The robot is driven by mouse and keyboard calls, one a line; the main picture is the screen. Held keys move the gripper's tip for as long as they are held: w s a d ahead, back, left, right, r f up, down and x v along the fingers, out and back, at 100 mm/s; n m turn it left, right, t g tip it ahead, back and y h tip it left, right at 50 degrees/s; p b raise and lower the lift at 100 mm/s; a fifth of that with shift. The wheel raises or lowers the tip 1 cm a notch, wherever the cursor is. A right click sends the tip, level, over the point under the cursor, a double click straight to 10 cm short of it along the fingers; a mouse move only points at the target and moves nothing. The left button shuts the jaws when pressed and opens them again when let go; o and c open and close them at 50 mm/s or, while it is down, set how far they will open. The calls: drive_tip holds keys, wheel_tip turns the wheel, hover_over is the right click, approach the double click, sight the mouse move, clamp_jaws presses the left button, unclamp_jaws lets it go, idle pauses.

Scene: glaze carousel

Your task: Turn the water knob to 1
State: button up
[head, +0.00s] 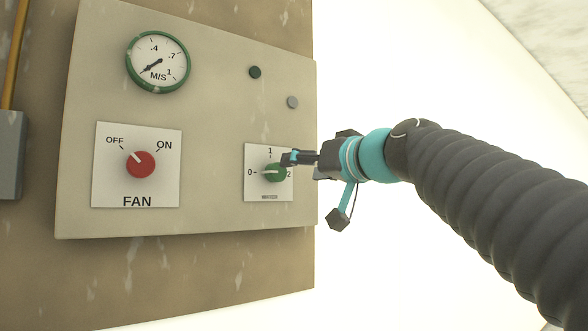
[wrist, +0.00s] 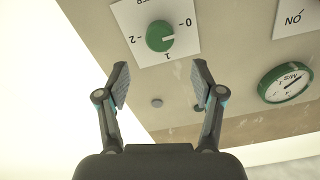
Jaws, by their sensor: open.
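The green water knob (head: 272,174) sits on a white plate (head: 254,190) marked 0, 1 and 2 at the panel's lower right. Its white pointer line points left, at 0. My gripper (head: 293,158) is in front of the plate's upper right and covers part of the knob and plate. In the wrist view the scene is upside down; the knob (wrist: 155,36) lies beyond the fingertips, between their lines, with its pointer towards 0. My gripper (wrist: 161,78) is open and empty there, with a gap between it and the knob.
A red fan knob (head: 141,164) on its own plate points towards OFF at the panel's left. A green-rimmed M/S gauge (head: 158,62) is above it. A dark button (head: 255,72) and a grey one (head: 292,102) are above the water plate. Right of the panel is bright open space.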

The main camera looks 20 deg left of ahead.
sight(279, 170)
drive_tip(key=p+x, duration=0.2)
drive_tip(key=x, duration=0.7)
drive_tip(key=shift+d, duration=0.1)
drive_tip(key=c, duration=1.1)
drive_tip(key=shift+c, duration=0.2)
